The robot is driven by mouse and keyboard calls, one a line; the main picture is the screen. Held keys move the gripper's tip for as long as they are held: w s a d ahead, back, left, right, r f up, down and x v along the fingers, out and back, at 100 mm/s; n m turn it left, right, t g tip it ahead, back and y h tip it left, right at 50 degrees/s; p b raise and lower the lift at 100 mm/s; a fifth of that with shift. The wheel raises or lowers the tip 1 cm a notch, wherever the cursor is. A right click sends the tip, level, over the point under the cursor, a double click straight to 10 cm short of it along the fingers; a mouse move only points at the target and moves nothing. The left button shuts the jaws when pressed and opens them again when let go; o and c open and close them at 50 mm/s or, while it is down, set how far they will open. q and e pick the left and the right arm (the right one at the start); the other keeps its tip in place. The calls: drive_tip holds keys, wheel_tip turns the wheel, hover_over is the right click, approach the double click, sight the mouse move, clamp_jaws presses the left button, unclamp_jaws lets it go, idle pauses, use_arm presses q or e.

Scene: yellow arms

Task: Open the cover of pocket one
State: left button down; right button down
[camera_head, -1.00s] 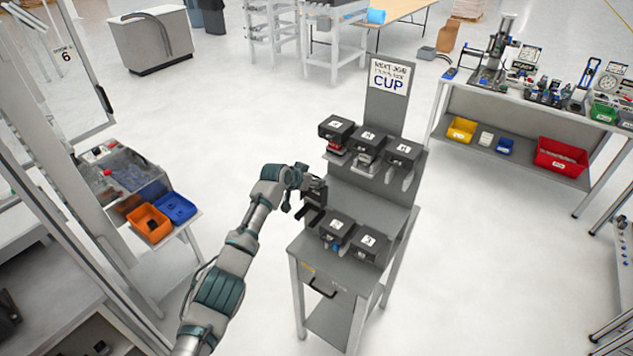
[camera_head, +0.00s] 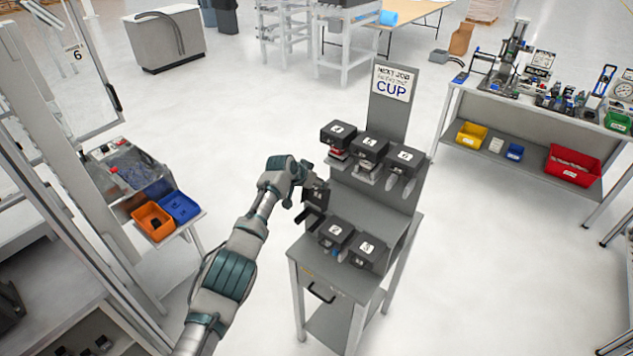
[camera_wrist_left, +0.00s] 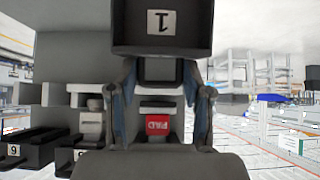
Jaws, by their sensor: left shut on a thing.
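The dark cover of pocket one (camera_head: 317,191) is at the left end of the lower row on the grey stand (camera_head: 385,215). It looks raised and tilted up, with the dark open pocket (camera_head: 309,219) below it. In the left wrist view the cover (camera_wrist_left: 133,30) fills the top, its label 1 upside down. My left gripper (camera_head: 303,192) is at the cover's left side. In the wrist view its fingers (camera_wrist_left: 161,105) are shut around a part under the cover. A red piece marked PAD (camera_wrist_left: 157,124) shows between them. My right gripper is not in view.
Covers 2 (camera_head: 336,233) and 3 (camera_head: 367,250) sit close to the right of pocket one. Several more covered pockets (camera_head: 370,148) stand above on the upper shelf. An orange bin (camera_head: 152,222) and a blue bin (camera_head: 181,207) are at left. The floor around the stand is clear.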

use_arm(q)
drive_tip(key=c, duration=0.7)
unclamp_jaws()
drive_tip(key=shift+s+f, duration=0.15)
drive_tip(key=shift+f, duration=0.1)
drive_tip(key=shift+o, duration=0.2)
drive_tip(key=shift+s+r, duration=0.1)
drive_tip(key=shift+a+r, duration=0.2)
drive_tip(key=shift+r, duration=0.3)
drive_tip(key=v, duration=1)
drive_tip(key=shift+s+a+r, duration=0.15)
drive_tip(key=shift+s+r, duration=0.05)
drive_tip(key=shift+s, duration=0.2)
drive_tip(key=shift+c, duration=0.3)
